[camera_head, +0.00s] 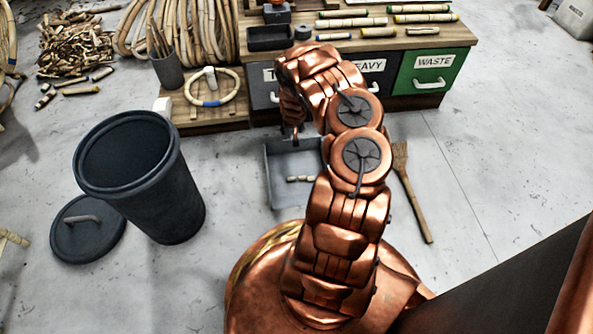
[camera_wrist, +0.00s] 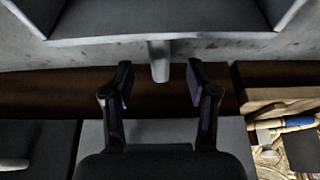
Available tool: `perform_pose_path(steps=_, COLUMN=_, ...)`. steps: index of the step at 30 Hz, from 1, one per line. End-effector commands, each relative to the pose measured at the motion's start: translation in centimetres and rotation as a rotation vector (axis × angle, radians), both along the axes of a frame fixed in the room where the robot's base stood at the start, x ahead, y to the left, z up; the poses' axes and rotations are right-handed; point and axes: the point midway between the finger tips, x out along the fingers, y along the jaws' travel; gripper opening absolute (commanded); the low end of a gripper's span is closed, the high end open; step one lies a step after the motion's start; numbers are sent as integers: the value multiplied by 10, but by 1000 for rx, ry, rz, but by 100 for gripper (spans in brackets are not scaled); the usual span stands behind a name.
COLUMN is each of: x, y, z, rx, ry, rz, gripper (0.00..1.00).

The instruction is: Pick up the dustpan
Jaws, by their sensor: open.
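The dustpan (camera_head: 284,160) is a grey, shallow, open tray on the floor behind my arm, and a few short pale offcuts (camera_head: 300,179) lie in it. My arm hides its right side in the head view. In the wrist view the dustpan (camera_wrist: 160,22) fills the top edge, and its short grey handle (camera_wrist: 159,62) points down between my fingertips. My gripper (camera_wrist: 158,72) is open, with a finger on each side of the handle and a visible gap to both. I cannot tell its exact height over the handle. In the head view the gripper is mostly hidden behind my arm.
A bench with drawers stands just behind the dustpan; its green waste drawer (camera_head: 432,72) is at the right. A low wooden board (camera_head: 205,115) is at the left. A dark bin (camera_head: 165,200) with its lid (camera_head: 88,230) stands left; a brush (camera_head: 413,190) lies right.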

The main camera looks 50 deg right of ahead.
Motion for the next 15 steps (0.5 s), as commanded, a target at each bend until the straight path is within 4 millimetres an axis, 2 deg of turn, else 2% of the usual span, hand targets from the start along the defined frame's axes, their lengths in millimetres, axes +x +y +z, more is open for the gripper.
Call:
perform_pose_path(steps=1, x=2, y=-1, z=-9, rx=-1, ry=-1, rz=1, gripper=58)
perform_pose_path(steps=15, x=12, y=-9, z=-35, rx=-1, ry=-2, rz=1, gripper=58)
